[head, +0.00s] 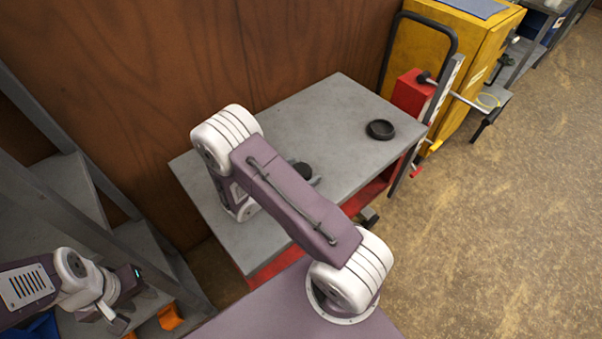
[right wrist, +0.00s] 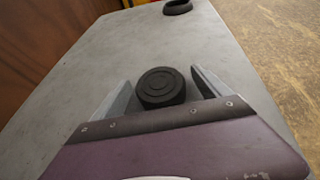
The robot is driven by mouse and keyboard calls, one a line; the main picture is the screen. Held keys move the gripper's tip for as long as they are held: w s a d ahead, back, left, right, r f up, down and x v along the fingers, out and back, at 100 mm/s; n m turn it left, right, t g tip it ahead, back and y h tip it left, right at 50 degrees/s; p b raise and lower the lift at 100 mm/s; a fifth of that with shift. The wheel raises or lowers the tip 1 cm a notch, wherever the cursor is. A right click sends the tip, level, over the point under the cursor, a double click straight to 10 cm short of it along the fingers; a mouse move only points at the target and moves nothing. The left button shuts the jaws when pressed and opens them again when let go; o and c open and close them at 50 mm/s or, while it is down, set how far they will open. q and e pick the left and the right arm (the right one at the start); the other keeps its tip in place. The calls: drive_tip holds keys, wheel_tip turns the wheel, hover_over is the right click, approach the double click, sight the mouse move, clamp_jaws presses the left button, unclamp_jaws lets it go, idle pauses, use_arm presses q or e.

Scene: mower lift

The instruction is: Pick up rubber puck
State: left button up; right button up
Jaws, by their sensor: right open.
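The rubber puck (right wrist: 161,88) is a round black disc with concentric rings on top. It lies on the grey tabletop, between the two fingers of my right gripper (right wrist: 160,78), which is open with a gap on each side of it. In the head view the puck (head: 301,170) shows just past my right arm, which hides most of the right gripper. My left gripper (head: 116,318) is at the lower left, away from the table, in front of grey shelving; its jaws are too small to judge.
A black round dish (head: 380,129) sits on the right part of the grey workbench (head: 335,108); it also shows at the top of the right wrist view (right wrist: 177,7). A yellow cabinet (head: 425,58) and a red box (head: 412,95) stand beyond the bench. The floor on the right is clear.

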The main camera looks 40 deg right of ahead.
sight(300, 170)
drive_tip(key=shift+r, duration=0.1)
drive_tip(key=c, duration=1.6)
drive_tip(key=shift+r+p, duration=0.55)
drive_tip(key=shift+r, duration=1.55)
drive_tip(key=s+d+r+p, duration=0.3)
drive_tip(key=s+d+r, duration=0.3)
drive_tip(key=d, duration=0.3)
drive_tip(key=shift+s+r, duration=0.35)
drive_tip(key=shift+s, duration=0.35)
